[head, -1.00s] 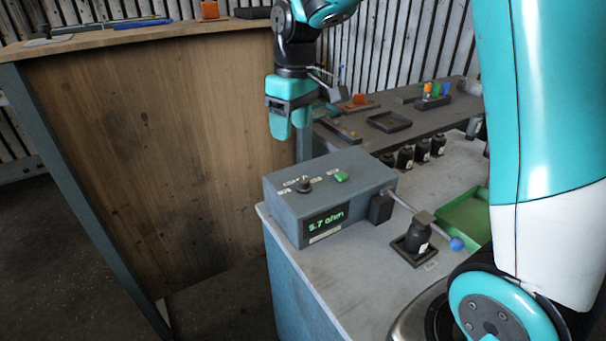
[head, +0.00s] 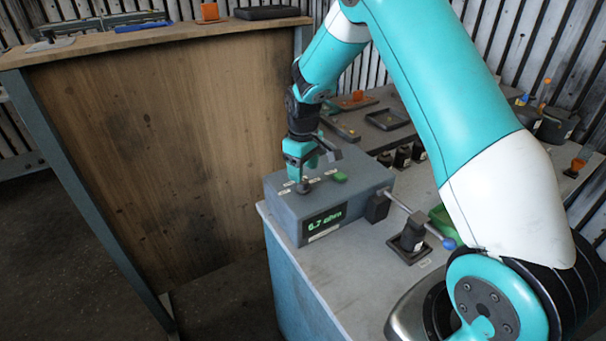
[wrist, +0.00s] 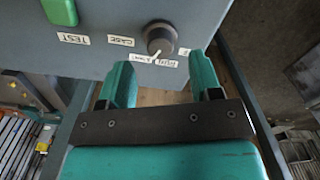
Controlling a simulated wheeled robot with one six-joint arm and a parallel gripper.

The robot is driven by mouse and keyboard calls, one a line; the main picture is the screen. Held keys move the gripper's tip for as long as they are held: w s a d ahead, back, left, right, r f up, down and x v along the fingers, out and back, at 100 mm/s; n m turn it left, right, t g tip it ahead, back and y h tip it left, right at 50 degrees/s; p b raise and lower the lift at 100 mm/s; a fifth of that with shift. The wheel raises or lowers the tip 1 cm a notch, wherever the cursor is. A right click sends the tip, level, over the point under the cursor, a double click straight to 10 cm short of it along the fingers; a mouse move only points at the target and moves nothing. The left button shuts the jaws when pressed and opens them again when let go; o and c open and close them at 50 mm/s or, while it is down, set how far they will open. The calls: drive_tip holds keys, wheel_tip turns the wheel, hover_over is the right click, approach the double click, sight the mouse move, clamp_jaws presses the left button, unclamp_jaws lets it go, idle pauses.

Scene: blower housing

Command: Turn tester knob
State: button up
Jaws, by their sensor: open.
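The grey tester box (head: 350,190) stands on the bench corner with a lit green readout (head: 324,222) on its front. Its dark round knob (head: 303,187) is on the top, partly hidden by my gripper (head: 297,175) in the head view. In the wrist view the knob (wrist: 160,38) has a white pointer line, with small labels around it, one reading CASE. My gripper (wrist: 160,68) is open and empty, its two fingers apart on either side of the knob's line. The knob appears just beyond the fingertips; contact cannot be told.
A green button (head: 340,177), labelled TEST in the wrist view (wrist: 60,12), sits beside the knob. A wooden panel (head: 160,150) stands left.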

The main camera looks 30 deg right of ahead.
sight(303, 185)
drive_tip(key=shift+f+p, duration=0.4)
drive_tip(key=shift+f, duration=1.55)
drive_tip(key=c, duration=0.9)
drive_tip(key=shift+c, duration=0.2)
drive_tip(key=m+b, duration=0.2)
drive_tip(key=m, duration=0.2)
drive_tip(key=m+b, duration=0.1)
drive_tip(key=m, duration=0.3)
drive_tip(key=shift+m, duration=0.6)
